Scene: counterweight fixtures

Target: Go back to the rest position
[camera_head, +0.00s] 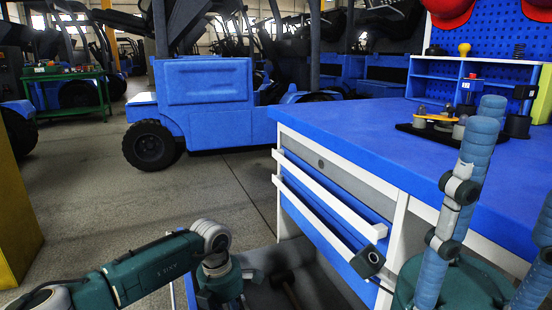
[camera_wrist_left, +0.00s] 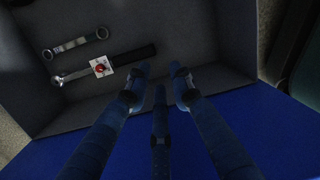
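My left arm comes in from the lower left of the head view, and its gripper (camera_head: 222,292) points down at the bottom edge, partly cut off. In the left wrist view the left gripper (camera_wrist_left: 158,82) has its blue fingers apart with nothing between them. It is over an open grey-lined drawer (camera_wrist_left: 205,50). A wrench (camera_wrist_left: 75,43) and a black-handled ratchet-like tool (camera_wrist_left: 125,60) lie in the drawer, left of the fingers. My right gripper (camera_head: 515,155) stands fingers up at the right of the head view, fingers spread and empty.
The workbench's blue top (camera_head: 370,135) carries a dark tray (camera_head: 430,130) with small parts and a small shelf (camera_head: 465,80). White drawer handles (camera_head: 320,200) face the left arm. A blue forklift (camera_head: 205,95) stands behind. Open floor (camera_head: 85,190) lies left.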

